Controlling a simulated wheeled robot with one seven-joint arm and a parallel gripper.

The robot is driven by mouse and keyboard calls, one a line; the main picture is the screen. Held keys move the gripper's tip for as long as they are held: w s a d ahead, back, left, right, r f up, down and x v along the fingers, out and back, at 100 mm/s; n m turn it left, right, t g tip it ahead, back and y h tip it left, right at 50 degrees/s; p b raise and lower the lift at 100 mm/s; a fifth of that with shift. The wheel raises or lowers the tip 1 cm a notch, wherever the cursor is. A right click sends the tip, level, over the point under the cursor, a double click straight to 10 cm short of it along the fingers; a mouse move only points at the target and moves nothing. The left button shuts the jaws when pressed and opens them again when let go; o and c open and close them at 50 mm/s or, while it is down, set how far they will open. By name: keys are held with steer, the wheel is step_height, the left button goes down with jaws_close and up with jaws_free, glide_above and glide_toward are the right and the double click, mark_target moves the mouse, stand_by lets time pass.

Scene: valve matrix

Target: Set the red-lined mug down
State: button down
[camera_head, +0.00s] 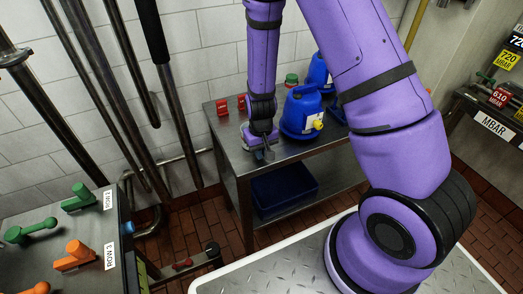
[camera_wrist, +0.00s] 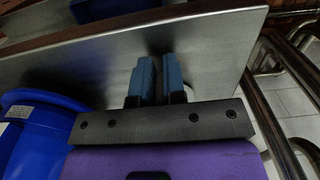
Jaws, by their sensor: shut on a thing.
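My gripper (camera_head: 264,154) points down over the front left part of the steel table (camera_head: 230,156). In the wrist view the two blue-grey fingers of my gripper (camera_wrist: 158,82) are close together beside the metal table edge (camera_wrist: 215,45), with a narrow dark gap between them. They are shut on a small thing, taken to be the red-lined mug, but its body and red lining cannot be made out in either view. Whether it touches the tabletop cannot be told.
A blue jug (camera_head: 300,112) stands right of my gripper, with another blue jug (camera_head: 319,72) behind. A blue bin (camera_head: 284,188) sits on the lower shelf. A panel with green and orange handles (camera_head: 74,256) is at left.

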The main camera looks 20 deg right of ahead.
steer(key=shift+f, duration=0.15)
steer(key=c, duration=1.2)
jaws_free()
steer(key=s+d+r+t, duration=0.1)
steer(key=s+r, duration=0.2)
steer(key=r, duration=0.8)
steer(key=s+d+r+t+y, duration=0.1)
steer(key=s+r, duration=0.1)
steer(key=r, duration=0.9)
steer(key=s+d+r+t, duration=0.1)
steer(key=s+r, duration=0.2)
steer(key=r, duration=0.8)
steer(key=s+d+r+t, duration=0.1)
steer(key=s+r, duration=0.3)
steer(key=s, duration=0.3)
steer(key=s+d+r+t+h, duration=0.1)
steer(key=s+r, duration=0.4)
steer(key=s, duration=0.2)
steer(key=shift+d+r, duration=0.15)
